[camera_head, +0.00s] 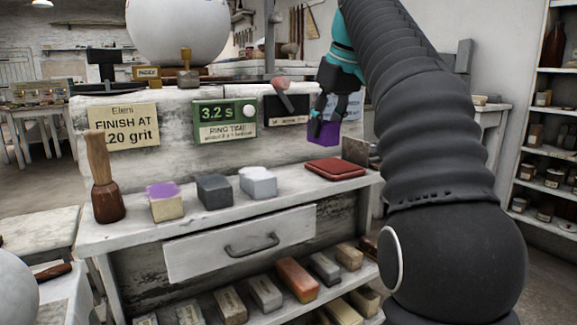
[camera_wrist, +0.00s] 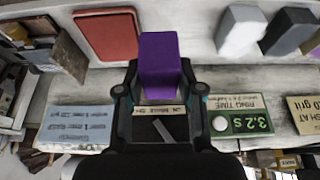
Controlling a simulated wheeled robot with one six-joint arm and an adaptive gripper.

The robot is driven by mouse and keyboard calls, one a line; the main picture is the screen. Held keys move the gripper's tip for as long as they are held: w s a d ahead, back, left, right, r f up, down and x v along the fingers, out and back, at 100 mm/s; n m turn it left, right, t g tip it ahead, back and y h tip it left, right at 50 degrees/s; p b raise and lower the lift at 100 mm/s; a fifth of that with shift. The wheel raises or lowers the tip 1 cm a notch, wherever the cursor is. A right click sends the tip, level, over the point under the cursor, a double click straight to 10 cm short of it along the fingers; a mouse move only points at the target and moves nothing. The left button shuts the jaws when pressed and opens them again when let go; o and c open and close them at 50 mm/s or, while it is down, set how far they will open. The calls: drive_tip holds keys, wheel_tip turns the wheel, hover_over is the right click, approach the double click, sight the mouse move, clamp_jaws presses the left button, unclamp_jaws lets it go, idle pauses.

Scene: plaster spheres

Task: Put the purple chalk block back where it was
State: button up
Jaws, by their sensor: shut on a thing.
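The purple chalk block (camera_head: 323,132) is held up in front of the whitewashed back panel, above the shelf and above the dark red pad (camera_head: 335,169). My gripper (camera_head: 331,112) is shut on it, with fingers pointing down. In the wrist view the purple block (camera_wrist: 159,62) sticks out between the fingers of my gripper (camera_wrist: 160,92). Its lower end looks clear of the shelf. On the shelf, a cream block (camera_head: 166,206) has a purple patch on top. Beside it stand a dark grey block (camera_head: 214,191) and a pale grey block (camera_head: 258,182).
A wooden-handled tool (camera_head: 105,180) stands at the shelf's left end. A green "3.2 s" timer sign (camera_head: 225,120) and a "FINISH AT 120 grit" card (camera_head: 124,126) are on the back panel. A drawer (camera_head: 240,245) and a lower shelf of several blocks lie below.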

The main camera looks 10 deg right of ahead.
drive_tip(key=w+a+f, duration=0.2)
drive_tip(key=w+a+f+b, duration=0.1)
drive_tip(key=w+a+f, duration=0.1)
drive_tip(key=w+a, duration=0.1)
drive_tip(key=shift+a+f, duration=0.3)
drive_tip(key=shift+f, duration=0.1)
drive_tip(key=shift+s+f+b, duration=0.1)
drive_tip(key=shift+f+b, duration=1.05)
drive_tip(key=shift+f, duration=0.85)
drive_tip(key=shift+f, duration=0.15)
drive_tip(key=o, duration=1)
